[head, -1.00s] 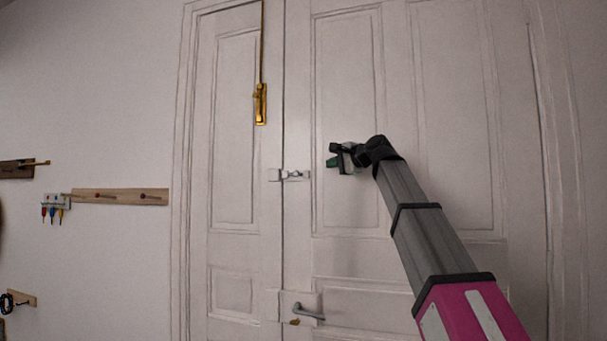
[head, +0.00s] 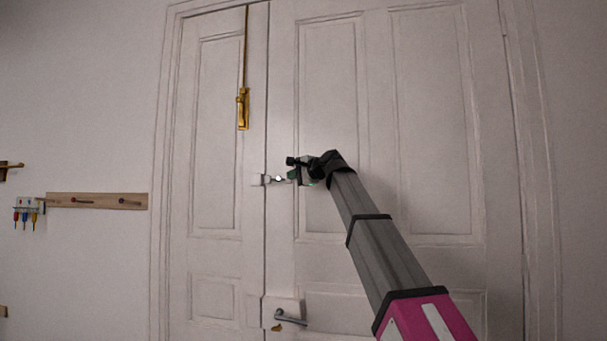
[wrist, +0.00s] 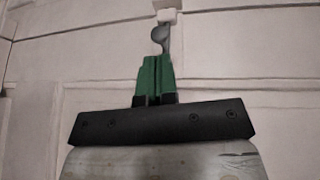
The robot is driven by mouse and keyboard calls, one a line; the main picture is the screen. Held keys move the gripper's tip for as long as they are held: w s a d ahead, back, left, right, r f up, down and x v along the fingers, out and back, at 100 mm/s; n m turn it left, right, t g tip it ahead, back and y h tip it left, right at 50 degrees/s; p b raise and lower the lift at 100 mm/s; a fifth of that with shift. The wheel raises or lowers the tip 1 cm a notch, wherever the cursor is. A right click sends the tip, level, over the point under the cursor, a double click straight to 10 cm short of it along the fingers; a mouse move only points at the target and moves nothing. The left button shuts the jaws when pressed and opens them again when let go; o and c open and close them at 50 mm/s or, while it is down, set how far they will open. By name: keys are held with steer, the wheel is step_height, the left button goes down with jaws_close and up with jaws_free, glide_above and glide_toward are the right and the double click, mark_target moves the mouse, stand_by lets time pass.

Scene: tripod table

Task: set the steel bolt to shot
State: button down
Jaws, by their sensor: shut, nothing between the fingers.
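The steel bolt (head: 278,179) is a small horizontal bolt with a round knob on the white double door, at the seam between the leaves. A pale catch block (head: 262,180) sits at its left end, on the narrow leaf. My gripper (head: 291,168) covers the bolt's right part in the head view. In the wrist view the grey knob (wrist: 160,35) lies just beyond the shut green fingers (wrist: 157,62), with the catch block (wrist: 167,16) above it. I cannot tell whether fingers and knob touch, or whether the bar enters the catch.
A long brass bolt (head: 243,108) runs up the narrow leaf. A grey lever handle (head: 291,318) is below on the wide leaf. A wooden rail (head: 97,201) and hanging tools (head: 25,214) are on the left wall. The space before the door panels is clear.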

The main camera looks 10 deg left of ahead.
steer(key=shift+x, duration=1.95)
steer(key=a, duration=0.4)
steer(key=shift+w, duration=0.15)
steer(key=shift+r, duration=0.1)
glide_toward(280, 178)
steer(key=s+d, duration=0.2)
steer(key=s, duration=0.1)
steer(key=shift+r, duration=0.3)
